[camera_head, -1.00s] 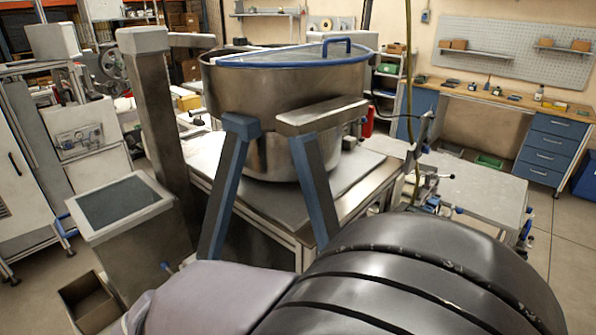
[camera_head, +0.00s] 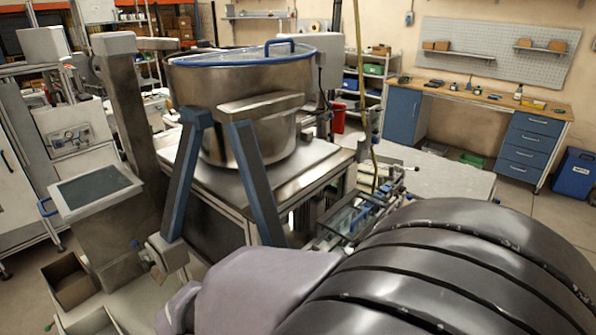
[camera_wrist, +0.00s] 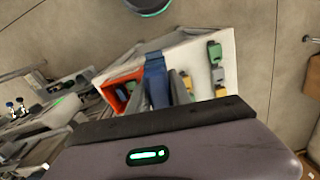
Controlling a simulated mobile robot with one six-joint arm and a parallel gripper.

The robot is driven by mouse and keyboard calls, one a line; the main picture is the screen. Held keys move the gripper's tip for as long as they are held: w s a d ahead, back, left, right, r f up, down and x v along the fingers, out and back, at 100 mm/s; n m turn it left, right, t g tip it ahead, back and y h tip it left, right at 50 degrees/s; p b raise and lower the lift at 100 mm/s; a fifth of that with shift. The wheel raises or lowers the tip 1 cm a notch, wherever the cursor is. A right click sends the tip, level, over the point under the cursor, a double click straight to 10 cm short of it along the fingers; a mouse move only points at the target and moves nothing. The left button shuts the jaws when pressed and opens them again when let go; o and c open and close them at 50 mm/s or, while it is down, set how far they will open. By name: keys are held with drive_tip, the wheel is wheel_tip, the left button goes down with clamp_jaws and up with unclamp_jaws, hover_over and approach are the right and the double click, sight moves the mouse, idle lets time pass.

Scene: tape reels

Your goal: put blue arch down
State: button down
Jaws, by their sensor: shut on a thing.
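In the camera_wrist view my gripper (camera_wrist: 172,85) points away from the camera, with its grey fingers close together. A blue piece (camera_wrist: 155,77), which looks like the blue arch, shows at the fingers and is held there. Its full shape is partly hidden by the fingers. Beyond it is a pale, tilted-looking tray (camera_wrist: 236,45) with an orange-red section (camera_wrist: 118,88) on its left. I cannot tell whether the blue piece touches the tray. My fingers and the arch cannot be made out in the camera_head view.
Green and yellow blocks (camera_wrist: 215,52) lie on the tray's right part. In the camera_head view a steel vat (camera_head: 240,95) stands on a metal table (camera_head: 310,170), with blue-sided slanted legs (camera_head: 258,180) before it. A workbench (camera_head: 480,91) stands at the back right. Open floor lies right.

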drive_tip(key=w+d+f+m, duration=0.1)
drive_tip(key=w+d+m, duration=0.3)
drive_tip(key=d, duration=0.5)
drive_tip(key=w+d+f+m, duration=0.1)
drive_tip(key=w+d+m, duration=0.1)
drive_tip(key=w+d, duration=0.55)
drive_tip(key=w+d+f+m, duration=0.1)
drive_tip(key=w+d+m, duration=0.25)
drive_tip(key=d, duration=0.65)
wheel_tip(320, 180, down, 12)
drive_tip(key=b, duration=1.2)
drive_tip(key=shift+w+n, duration=0.4)
drive_tip(key=shift+n, duration=0.05)
